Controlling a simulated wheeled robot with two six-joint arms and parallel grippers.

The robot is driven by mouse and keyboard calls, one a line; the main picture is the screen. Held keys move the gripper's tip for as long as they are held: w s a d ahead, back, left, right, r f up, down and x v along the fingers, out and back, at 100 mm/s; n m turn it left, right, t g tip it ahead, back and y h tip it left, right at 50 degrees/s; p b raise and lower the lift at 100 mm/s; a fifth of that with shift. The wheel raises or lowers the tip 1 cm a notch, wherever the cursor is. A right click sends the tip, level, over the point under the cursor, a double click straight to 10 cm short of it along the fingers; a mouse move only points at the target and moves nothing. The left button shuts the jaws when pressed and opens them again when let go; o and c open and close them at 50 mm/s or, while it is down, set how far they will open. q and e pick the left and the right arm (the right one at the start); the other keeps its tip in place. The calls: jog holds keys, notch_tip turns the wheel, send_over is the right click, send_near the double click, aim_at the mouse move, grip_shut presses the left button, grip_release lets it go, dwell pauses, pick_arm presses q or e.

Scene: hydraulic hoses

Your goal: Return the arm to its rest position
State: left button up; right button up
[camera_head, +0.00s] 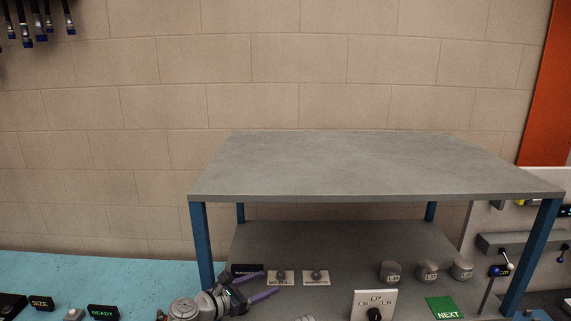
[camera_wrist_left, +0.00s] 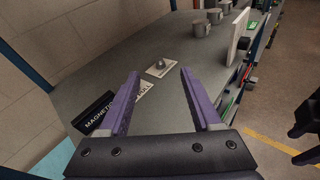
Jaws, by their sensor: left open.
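My left gripper (camera_head: 257,287) is at the bottom of the head view, in front of the lower grey shelf (camera_head: 345,240). Its two purple fingers are spread apart with nothing between them. The left wrist view also shows the open gripper (camera_wrist_left: 157,98), with the shelf surface and small plates beyond the fingers. My right gripper is in neither view.
A grey table top (camera_head: 360,165) on blue legs stands above the shelf. Small plates with knobs (camera_head: 316,278), grey cylinders (camera_head: 427,271), a white panel (camera_head: 374,304) and a green NEXT sign (camera_head: 444,308) are on the shelf. A turquoise surface (camera_head: 90,272) lies left.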

pick_arm(q)
jog(key=s+f+m+g+y, duration=0.5)
jog(key=s+f+m+g, duration=0.1)
jog(key=f+m, duration=0.7)
jog(key=s+a+f+m+g+y, duration=0.45)
jog(key=s+a+m+y, duration=0.25)
jog(key=a+m, duration=0.45)
jog(key=s+d+f+m+b, duration=0.2)
jog(key=d+f+b, duration=0.4)
jog(key=f+b, duration=0.2)
jog(key=s+d+f+m+b, duration=0.2)
jog(key=d+f+b, duration=0.4)
jog(key=f+b, duration=0.3)
jog(key=shift+s+y, duration=0.3)
jog(key=shift+s, duration=0.45)
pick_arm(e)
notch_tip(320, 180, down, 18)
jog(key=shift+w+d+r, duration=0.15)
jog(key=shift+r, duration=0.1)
